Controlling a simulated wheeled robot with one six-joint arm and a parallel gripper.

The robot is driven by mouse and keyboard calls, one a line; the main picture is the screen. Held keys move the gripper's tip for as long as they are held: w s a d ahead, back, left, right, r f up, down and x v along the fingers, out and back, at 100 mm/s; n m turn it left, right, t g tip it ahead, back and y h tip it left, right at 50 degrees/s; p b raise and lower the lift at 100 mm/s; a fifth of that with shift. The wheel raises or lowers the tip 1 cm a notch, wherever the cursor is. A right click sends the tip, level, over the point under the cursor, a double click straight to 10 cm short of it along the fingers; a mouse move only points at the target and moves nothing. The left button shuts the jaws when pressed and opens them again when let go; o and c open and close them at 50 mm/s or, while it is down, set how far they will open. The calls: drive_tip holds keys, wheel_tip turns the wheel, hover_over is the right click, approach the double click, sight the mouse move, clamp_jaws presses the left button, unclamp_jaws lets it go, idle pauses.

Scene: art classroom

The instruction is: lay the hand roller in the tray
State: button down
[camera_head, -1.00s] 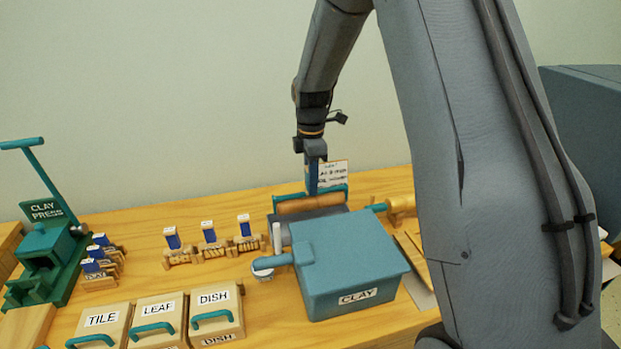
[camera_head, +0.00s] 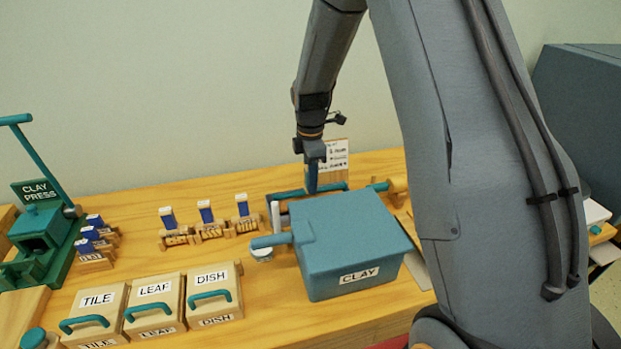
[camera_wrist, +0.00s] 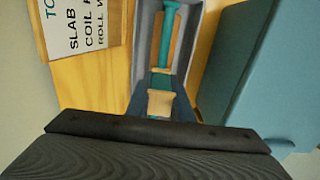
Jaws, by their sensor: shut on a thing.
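The hand roller, with a teal bar (camera_head: 286,194) and a wooden cylinder, is low over or in the grey tray at the back of the table, behind the clay box. In the wrist view the roller (camera_wrist: 170,35) lies lengthwise between the walls of the tray (camera_wrist: 143,60). My gripper (camera_head: 312,188) points down and is shut on the roller's teal bar. In the head view the wooden cylinder is now hidden. I cannot tell whether the roller touches the tray floor.
A teal clay box (camera_head: 350,240) stands close in front of the tray. A sign card (camera_head: 335,157) stands behind it. Small wooden stamps (camera_head: 208,220), three labelled boxes (camera_head: 212,295) and a green clay press (camera_head: 40,230) are to the left. Bare tabletop lies between them.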

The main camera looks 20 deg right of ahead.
drive_tip(key=c, duration=1.1)
unclamp_jaws()
drive_tip(key=shift+r+p, duration=3.25)
drive_tip(key=shift+r, duration=1.8)
drive_tip(key=s+m+b, duration=0.1)
drive_tip(key=s+m, duration=0.2)
drive_tip(key=s, duration=0.1)
drive_tip(key=s+r+m, duration=0.1)
drive_tip(key=s+m, duration=0.2)
drive_tip(key=s, duration=0.1)
drive_tip(key=s+m+b, duration=0.1)
drive_tip(key=s+m, duration=0.2)
drive_tip(key=s, duration=0.2)
drive_tip(key=shift+r+m+t+b, duration=0.25)
drive_tip(key=shift+m+t+b, duration=0.1)
drive_tip(key=shift+m+t, duration=0.05)
drive_tip(key=s+m, duration=0.2)
drive_tip(key=s, duration=0.2)
drive_tip(key=s+f+m+b, duration=0.1)
drive_tip(key=s+m, duration=0.2)
drive_tip(key=s, duration=0.1)
drive_tip(key=s+m, duration=0.3)
drive_tip(key=s, duration=0.1)
drive_tip(key=shift+f+t+b, duration=0.15)
drive_tip(key=shift+t+b, duration=0.15)
